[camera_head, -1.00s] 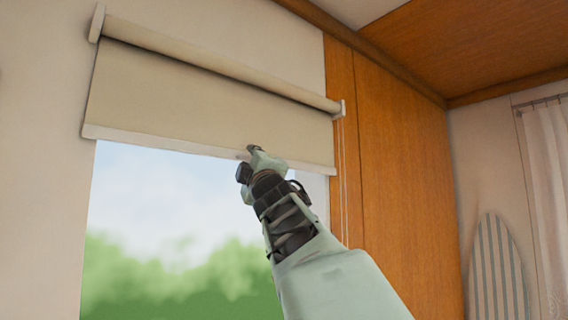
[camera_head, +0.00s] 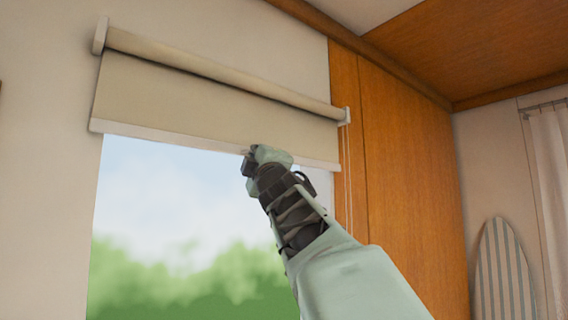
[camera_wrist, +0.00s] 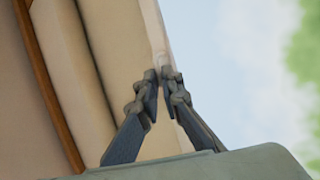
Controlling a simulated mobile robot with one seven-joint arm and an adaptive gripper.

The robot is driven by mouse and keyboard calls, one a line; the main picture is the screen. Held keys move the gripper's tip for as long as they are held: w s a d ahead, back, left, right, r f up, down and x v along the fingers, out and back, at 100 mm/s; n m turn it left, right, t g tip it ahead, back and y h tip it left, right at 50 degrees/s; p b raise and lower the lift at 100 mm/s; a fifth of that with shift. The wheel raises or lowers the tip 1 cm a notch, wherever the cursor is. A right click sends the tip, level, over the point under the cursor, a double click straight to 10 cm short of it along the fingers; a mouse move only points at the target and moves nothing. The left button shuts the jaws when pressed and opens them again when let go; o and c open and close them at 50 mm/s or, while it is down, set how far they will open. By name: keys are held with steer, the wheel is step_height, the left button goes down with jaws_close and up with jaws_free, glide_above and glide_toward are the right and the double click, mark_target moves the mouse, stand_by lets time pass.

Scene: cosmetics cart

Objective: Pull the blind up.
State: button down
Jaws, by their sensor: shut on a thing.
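The beige roller blind (camera_head: 200,100) hangs partly lowered over the upper part of the window, its pale bottom bar (camera_head: 130,131) sloping down to the right in the head view. My gripper (camera_head: 250,152) is at the bottom bar, right of its middle. In the wrist view the two dark fingers of my gripper (camera_wrist: 163,75) are close together on the blind's pale bottom edge (camera_wrist: 152,25), with the blind's cloth to the left and the bright window to the right. The gripper is shut on this bar. My wrist hides part of the bar in the head view.
The roller tube (camera_head: 220,76) runs above the cloth between two white end brackets. A thin cord (camera_head: 348,185) hangs at its right end, beside a wooden panel (camera_head: 405,190). A striped ironing board (camera_head: 502,270) and a curtain (camera_head: 550,160) are at the far right. The window (camera_head: 170,220) below is clear.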

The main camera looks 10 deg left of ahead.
steer(key=shift+r, duration=0.2)
steer(key=c, duration=2.1)
jaws_free()
steer(key=shift+s, duration=0.1)
steer(key=shift+v, duration=3.7)
steer(key=shift+f, duration=0.1)
